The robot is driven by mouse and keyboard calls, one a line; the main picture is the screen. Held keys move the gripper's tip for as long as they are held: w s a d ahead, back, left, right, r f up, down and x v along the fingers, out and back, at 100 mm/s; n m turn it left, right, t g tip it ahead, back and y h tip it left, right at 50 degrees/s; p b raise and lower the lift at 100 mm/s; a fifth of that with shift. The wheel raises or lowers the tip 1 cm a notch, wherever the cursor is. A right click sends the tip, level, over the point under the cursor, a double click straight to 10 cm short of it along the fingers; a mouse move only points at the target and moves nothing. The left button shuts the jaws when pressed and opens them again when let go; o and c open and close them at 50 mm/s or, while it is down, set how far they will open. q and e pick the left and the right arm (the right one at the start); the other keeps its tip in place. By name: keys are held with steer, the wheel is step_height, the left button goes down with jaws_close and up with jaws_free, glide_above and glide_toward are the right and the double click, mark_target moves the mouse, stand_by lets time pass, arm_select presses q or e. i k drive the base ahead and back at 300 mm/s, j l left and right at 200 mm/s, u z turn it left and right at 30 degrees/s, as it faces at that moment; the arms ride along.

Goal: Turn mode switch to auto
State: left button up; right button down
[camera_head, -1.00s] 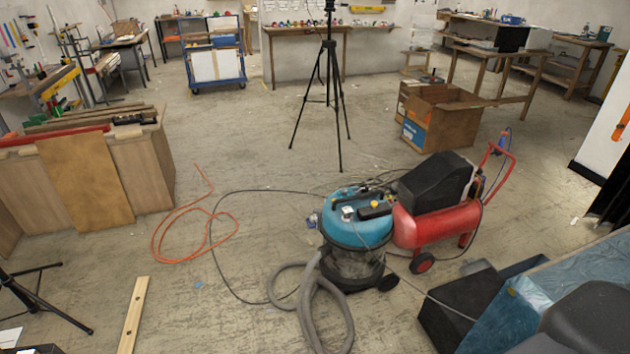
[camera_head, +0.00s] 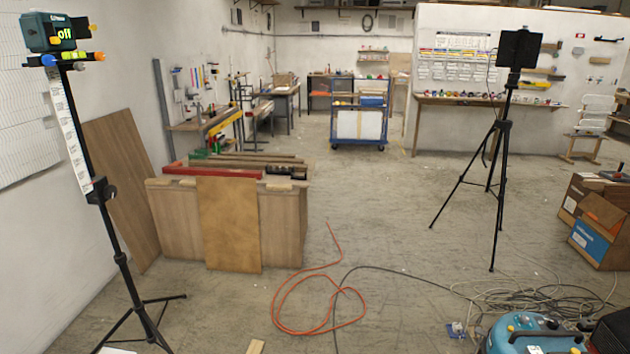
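No switch marked "auto" can be made out. Most of the vacuum is cut off by the frame. I cannot tell which part is the mode switch. Neither of my grippers is in view.
A wooden cabinet (camera_head: 280,225) with a leaning board stands left of centre. An orange hose (camera_head: 318,290) and dark cables lie on the floor. A second tripod (camera_head: 496,165) stands right of centre, near a cardboard box (camera_head: 598,222). The floor between is mostly clear.

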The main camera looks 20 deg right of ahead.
mark_target(553, 324)
steer(key=i+z, duration=0.45)
steer(key=i+j+z, duration=0.2)
steer(key=i+z, duration=0.25)
steer(key=i, duration=0.2)
steer(key=i+z, duration=0.25)
steer(key=z, duration=0.15)
steer(key=i+j+z, duration=0.1)
steer(key=i+z, duration=0.15)
steer(key=z, duration=0.15)
steer(key=i+j+z, duration=0.15)
steer(key=z, duration=0.25)
steer(key=i+j+z, duration=0.1)
steer(key=z, duration=0.3)
steer(key=i+j+z, duration=0.45)
steer(key=z, duration=0.3)
steer(key=i+j+z, duration=0.2)
steer(key=j+z, duration=0.15)
steer(key=i+j+z, duration=0.2)
steer(key=j+z, duration=0.15)
steer(key=i+j+z, duration=0.1)
steer(key=j+z, duration=0.25)
steer(key=j, duration=0.1)
